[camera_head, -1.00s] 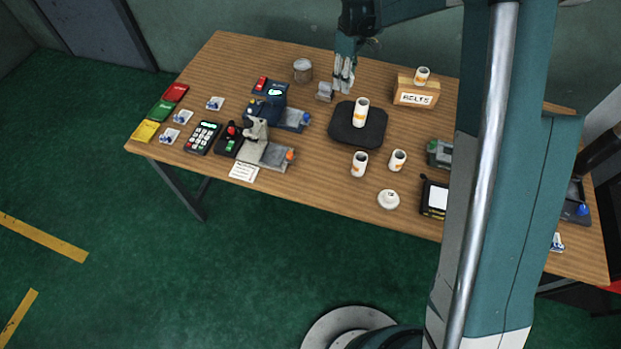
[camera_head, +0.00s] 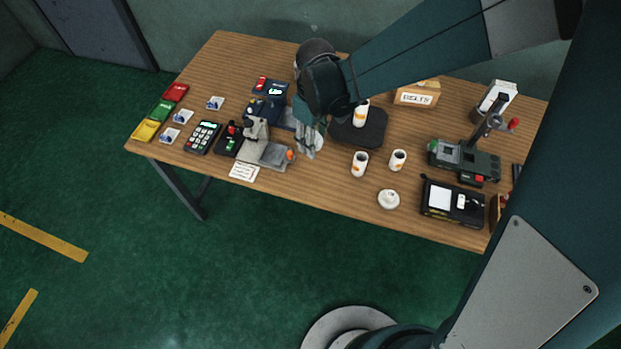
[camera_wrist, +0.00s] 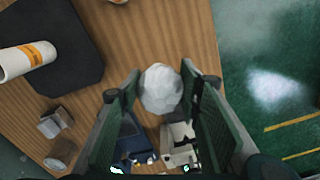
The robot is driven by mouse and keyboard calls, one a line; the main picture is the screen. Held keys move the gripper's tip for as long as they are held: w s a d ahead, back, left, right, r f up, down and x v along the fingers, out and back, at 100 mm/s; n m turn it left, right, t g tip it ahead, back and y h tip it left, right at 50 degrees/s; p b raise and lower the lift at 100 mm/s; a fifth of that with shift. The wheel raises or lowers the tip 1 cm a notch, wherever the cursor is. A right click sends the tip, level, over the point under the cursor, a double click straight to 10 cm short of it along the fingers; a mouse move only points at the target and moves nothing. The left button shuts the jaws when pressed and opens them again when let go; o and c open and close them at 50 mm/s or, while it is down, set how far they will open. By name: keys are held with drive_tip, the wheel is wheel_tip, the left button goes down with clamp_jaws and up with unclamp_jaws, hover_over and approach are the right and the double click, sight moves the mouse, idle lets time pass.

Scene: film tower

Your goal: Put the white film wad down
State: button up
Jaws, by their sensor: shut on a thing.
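The white film wad (camera_wrist: 161,90) is a crumpled pale ball held between the two green finger pads of my gripper (camera_wrist: 161,84) in the wrist view. In the head view my gripper (camera_head: 308,140) hangs over the table, between the black pad and the grey machine, and part of the wad (camera_head: 319,142) shows beside its fingers. The wad appears to be above the tabletop; its exact height I cannot tell. The wooden table (camera_head: 330,185) is bare in front of my gripper.
Two more rolls (camera_head: 360,164) (camera_head: 398,160) and a white disc (camera_head: 388,199) stand nearer the front edge. A grey machine (camera_head: 265,150) and blue machine (camera_head: 268,107) stand left.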

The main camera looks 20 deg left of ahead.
hover_over(312, 180)
drive_tip(key=shift+f, duration=0.2)
drive_tip(key=shift+f+b, duration=0.7)
drive_tip(key=shift+f, duration=2.45)
drive_tip(key=shift+f+b, duration=0.4)
drive_tip(key=shift+f, duration=1.45)
drive_tip(key=shift+f, duration=0.15)
drive_tip(key=o, duration=0.8)
drive_tip(key=shift+c, duration=0.2)
